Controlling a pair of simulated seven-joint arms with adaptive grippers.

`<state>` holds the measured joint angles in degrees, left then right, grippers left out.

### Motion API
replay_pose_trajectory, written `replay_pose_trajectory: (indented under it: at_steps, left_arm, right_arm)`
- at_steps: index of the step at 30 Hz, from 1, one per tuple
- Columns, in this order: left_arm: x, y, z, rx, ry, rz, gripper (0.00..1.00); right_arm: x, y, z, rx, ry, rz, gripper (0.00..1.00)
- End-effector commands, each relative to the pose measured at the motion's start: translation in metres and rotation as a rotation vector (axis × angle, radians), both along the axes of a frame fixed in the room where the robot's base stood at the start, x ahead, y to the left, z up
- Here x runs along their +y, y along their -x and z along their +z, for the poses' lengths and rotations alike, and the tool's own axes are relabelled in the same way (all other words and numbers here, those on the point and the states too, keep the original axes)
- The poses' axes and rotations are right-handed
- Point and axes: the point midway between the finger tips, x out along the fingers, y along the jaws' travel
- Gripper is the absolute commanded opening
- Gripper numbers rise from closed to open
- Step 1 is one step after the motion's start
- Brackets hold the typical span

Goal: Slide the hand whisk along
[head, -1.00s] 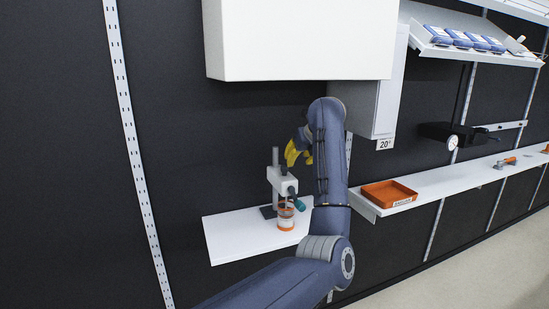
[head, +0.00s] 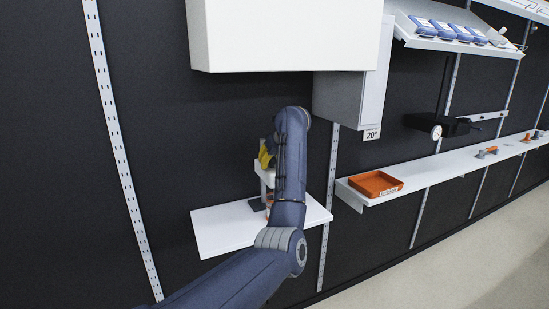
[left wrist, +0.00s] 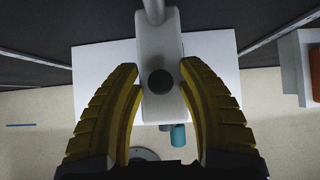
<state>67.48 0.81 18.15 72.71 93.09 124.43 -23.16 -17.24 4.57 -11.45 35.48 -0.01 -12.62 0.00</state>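A light grey stand head (head: 264,173) on a post stands on a small white shelf; my left arm hides most of it. In the left wrist view the same stand head (left wrist: 161,45) has a round black knob facing me. A teal part (left wrist: 178,135) shows below it. I cannot tell for sure which part is the hand whisk. My left gripper (head: 266,155) is at the stand's top; in the left wrist view its yellow fingers (left wrist: 160,72) are apart, one on each side of the stand head. Whether they touch it is unclear. My right gripper is not in view.
The small white shelf (head: 220,230) is bare at its left. A white cabinet (head: 285,38) overhangs it, and a grey box (head: 345,98) is to the right. An orange tray (head: 376,184) sits on the long right shelf (head: 440,168). An upper shelf holds blue packs (head: 440,30).

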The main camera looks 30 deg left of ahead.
Motion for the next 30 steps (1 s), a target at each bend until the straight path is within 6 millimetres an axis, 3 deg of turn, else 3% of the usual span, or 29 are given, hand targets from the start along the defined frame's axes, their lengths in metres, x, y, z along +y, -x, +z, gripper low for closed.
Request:
replay_pose_trajectory:
  at_steps: [2, 9, 19, 30]
  left_arm:
    - [-0.001, 0.000, 0.002, -0.002, 0.000, -0.002, 0.29]
    - [-0.001, 0.000, 0.002, -0.002, 0.000, -0.001, 0.01]
    - [-0.001, 0.000, 0.005, -0.002, -0.001, -0.001, 0.00]
    - [-0.001, 0.000, 0.029, -0.007, -0.004, 0.000, 0.00]
  right_arm:
    - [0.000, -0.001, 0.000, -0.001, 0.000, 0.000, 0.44]
    - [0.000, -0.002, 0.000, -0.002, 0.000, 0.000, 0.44]
    - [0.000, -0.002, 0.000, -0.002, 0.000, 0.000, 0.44]
    - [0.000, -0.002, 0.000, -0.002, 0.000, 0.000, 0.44]
